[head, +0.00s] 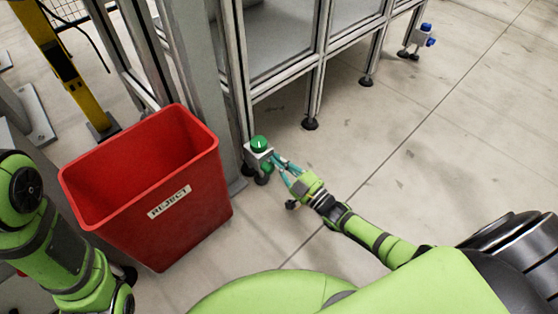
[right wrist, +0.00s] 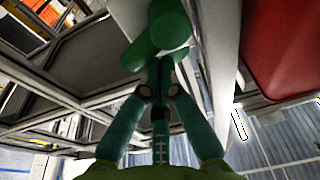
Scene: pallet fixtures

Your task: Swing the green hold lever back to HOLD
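A grey box (head: 258,158) on the foot of the frame post carries a green round cap with a white mark (head: 259,143). A smaller green part shows low at the box, partly behind my fingers. In the right wrist view, a green lever (right wrist: 168,28) with a rounded end sits straight ahead of the fingertips. My right gripper (head: 277,163) reaches the box from the lower right; its teal fingers (right wrist: 160,68) converge until the tips nearly meet at the lever. Nothing clearly shows between them, and contact is unclear. My left gripper is not in view.
A red REJECT bin (head: 213,180) stands left of the box, close to it. Metal frame posts and feet (head: 310,124) stand behind. A blue-capped device (head: 424,37) is on a far post. The floor at right (head: 460,150) is clear.

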